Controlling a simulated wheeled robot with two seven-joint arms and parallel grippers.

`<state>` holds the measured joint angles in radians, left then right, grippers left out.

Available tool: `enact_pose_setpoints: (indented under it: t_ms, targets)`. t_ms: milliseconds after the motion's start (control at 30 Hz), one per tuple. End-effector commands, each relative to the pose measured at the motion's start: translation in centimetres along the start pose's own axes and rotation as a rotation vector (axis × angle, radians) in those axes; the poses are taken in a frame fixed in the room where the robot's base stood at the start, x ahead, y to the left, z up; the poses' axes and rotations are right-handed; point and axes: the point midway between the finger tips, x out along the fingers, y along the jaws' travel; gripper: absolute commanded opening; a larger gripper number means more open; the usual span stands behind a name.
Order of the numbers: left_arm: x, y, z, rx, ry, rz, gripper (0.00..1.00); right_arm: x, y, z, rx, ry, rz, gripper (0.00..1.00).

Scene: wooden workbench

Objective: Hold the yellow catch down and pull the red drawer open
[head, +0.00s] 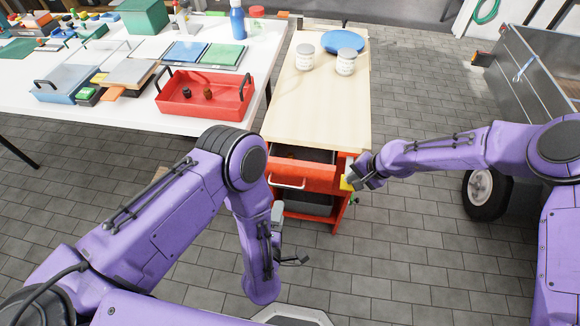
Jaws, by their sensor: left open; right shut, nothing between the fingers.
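The red drawer (312,178) is in the red-framed wooden workbench (322,110), in the middle of the head view. It stands partly out, with a dark gap between its front and the worktop. Its pale bar handle (287,185) is on the left of the front. The yellow catch (346,184) is at the right end of the front, partly hidden by my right gripper (350,178). That gripper is shut at the catch; I cannot tell whether it presses on it. My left gripper (288,238) is open and empty, in front of and below the handle, apart from it.
A white table (130,125) at the left holds a red tray (205,105) and other items. A grey wheeled cart (525,85) is at the right. Floor in front is clear.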

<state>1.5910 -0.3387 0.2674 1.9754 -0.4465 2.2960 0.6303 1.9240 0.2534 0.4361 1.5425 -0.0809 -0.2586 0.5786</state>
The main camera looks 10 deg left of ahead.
Motion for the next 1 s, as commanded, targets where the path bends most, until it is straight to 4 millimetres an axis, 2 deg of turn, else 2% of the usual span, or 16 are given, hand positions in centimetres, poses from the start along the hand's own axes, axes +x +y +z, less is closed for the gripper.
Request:
enact_pose_setpoints:
  t_ms: [33, 700, 1000]
  targets:
    - [-0.2, 0.8, 0.0, 0.000, 0.000, 0.000, 0.55, -0.8, -0.5, -0.1, 0.000, 0.002, -0.001, 0.00]
    - [-1.1, 5.6, 0.0, 0.000, 0.000, 0.000, 0.55, -5.7, -3.1, 0.0, -0.002, 0.001, 0.000, 0.00]
    - [-1.1, 5.6, 0.0, 0.000, 0.000, 0.000, 0.55, -5.8, -3.2, 0.0, -0.001, 0.001, 0.000, 0.00]
